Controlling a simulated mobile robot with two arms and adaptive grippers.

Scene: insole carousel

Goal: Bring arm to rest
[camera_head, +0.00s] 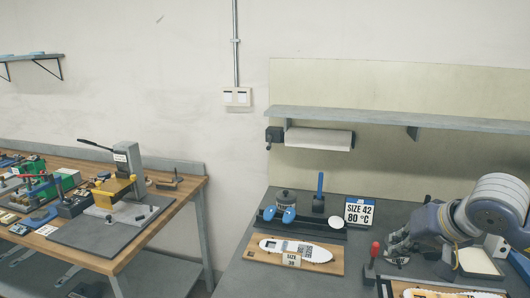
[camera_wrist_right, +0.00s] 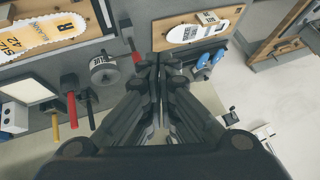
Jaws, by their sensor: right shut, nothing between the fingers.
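My right arm comes in from the right in the head view. Its gripper (camera_head: 396,243) hangs over the grey bench, at the right of the size sign. In the right wrist view the gripper (camera_wrist_right: 158,66) has its fingers together and nothing between them. Below its tips in that view lie the bench top and a wooden board with a white insole (camera_wrist_right: 200,32). My left gripper is in neither view.
On the grey bench stand a "SIZE 42 80 °C" sign (camera_head: 360,211), a white insole (camera_head: 295,250) on a board, and a red-handled tool (camera_head: 373,260) near the gripper. A shelf (camera_head: 380,117) with a paper roll (camera_head: 318,139) is behind. A wooden table (camera_head: 160,215) with a press stands left.

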